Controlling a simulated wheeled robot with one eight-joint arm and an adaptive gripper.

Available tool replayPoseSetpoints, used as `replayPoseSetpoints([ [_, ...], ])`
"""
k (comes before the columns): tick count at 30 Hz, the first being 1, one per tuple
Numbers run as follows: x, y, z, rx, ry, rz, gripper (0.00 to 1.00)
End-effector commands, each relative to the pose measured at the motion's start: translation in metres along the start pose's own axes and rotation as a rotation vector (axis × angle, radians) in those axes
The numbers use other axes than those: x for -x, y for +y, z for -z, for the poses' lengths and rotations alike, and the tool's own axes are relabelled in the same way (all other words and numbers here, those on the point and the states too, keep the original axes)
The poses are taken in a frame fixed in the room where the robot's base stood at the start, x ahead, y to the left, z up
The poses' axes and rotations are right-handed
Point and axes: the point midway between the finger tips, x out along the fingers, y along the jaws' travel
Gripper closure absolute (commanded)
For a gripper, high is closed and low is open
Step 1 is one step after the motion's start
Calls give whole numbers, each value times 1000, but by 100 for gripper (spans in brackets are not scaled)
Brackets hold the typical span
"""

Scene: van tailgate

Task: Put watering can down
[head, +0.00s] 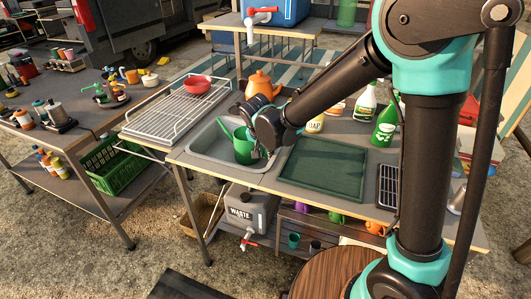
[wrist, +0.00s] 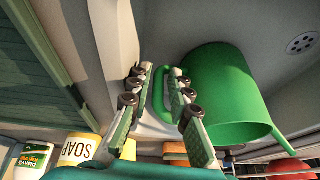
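A green watering can (head: 243,148) is inside the grey sink basin (head: 201,152), with its spout toward the upper left in the head view. In the wrist view the can (wrist: 225,95) shows large at right, with the sink drain beyond it. My gripper (head: 259,152) is at the can's handle side. In the wrist view the fingers of my gripper (wrist: 157,76) stand on both sides of the handle, apart, with narrow gaps visible beside it. The can looks upright and low in the basin; its underside is hidden.
A dark green tray (head: 322,170) lies right of the sink. An orange teapot (head: 260,84) stands behind it. Soap (head: 315,123) and green bottles (head: 386,122) stand at the back right. A white rack (head: 160,112) with a red bowl (head: 197,84) is at left.

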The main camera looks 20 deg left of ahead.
Motion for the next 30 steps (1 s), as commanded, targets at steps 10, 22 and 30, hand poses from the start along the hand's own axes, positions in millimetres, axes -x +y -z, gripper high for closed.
replayPoseSetpoints([
  [10, 4, 0, 1, 0, 0, 0, 80],
  [22, 68, 0, 0, 2, 0, 1, 80],
  [30, 110, 0, 1, 1, 0, 0, 80],
])
